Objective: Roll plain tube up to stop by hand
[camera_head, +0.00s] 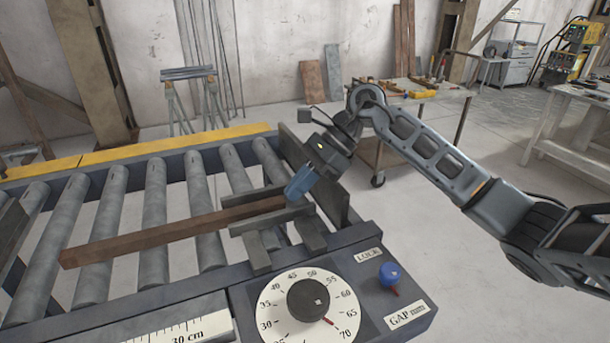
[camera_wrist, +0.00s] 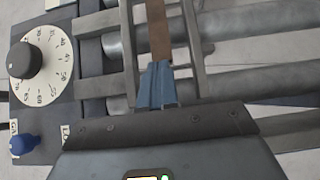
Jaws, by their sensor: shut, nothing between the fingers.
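A plain rust-brown tube (camera_head: 170,232) lies slantwise across the grey rollers. Its right end is between grey bars of the positioner (camera_head: 262,250), and the tube also shows in the wrist view (camera_wrist: 159,32). My gripper (camera_head: 297,187), with blue fingers, is shut and empty just past that right end. In the wrist view the shut fingers (camera_wrist: 157,82) point at the tube's end, between two grey bars (camera_wrist: 130,48). I cannot tell whether they touch the tube. A dark upright plate (camera_head: 328,185) stands behind the gripper; I cannot tell which part is the stop.
A white dial (camera_head: 275,318) with a black knob (camera_head: 308,299) and a blue LOCK knob (camera_head: 390,272) are at the front right. A centimetre scale (camera_head: 185,338) runs along the front rail. A yellow rail (camera_head: 170,146) edges the back. A tool table (camera_head: 425,95) stands behind.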

